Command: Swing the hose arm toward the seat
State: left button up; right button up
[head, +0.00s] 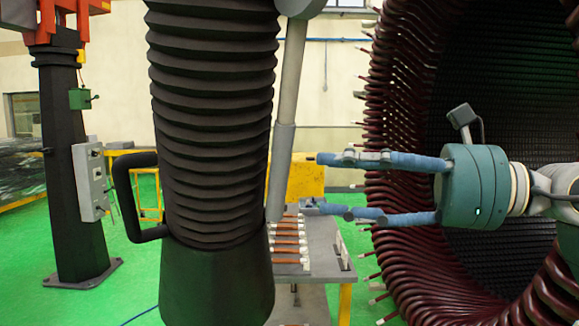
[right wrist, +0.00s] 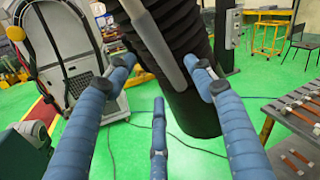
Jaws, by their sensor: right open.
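The hose arm is a thick black ribbed hose (head: 212,110) with a smooth black lower end, standing large and nearly upright left of centre in the head view. A black loop handle (head: 122,195) sticks out on its left. A pale grey rod (head: 287,115) slants along its right side. My right gripper (head: 314,181) comes in from the right with its blue fingers open and empty, tips just right of the rod. In the right wrist view the hose (right wrist: 185,90) and rod (right wrist: 153,42) show beyond and between the spread fingers. I cannot identify the seat for certain. My left gripper is not in view.
A large stator ring (head: 385,200) with dark red coils stands behind my right gripper. A grey table (head: 320,240) with several copper-coloured bars is beyond the hose. A dark chair (right wrist: 303,38) stands far right in the right wrist view. Green floor (right wrist: 190,160) is open below.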

aim_at(287, 173)
jog(key=p+x, duration=0.2)
jog(key=x, duration=0.4)
jog(key=shift+a+r, duration=0.2)
jog(key=shift+w+a+f+p, duration=0.1)
jog(key=shift+w+a+p, duration=0.2)
jog(key=shift+a, duration=0.35)
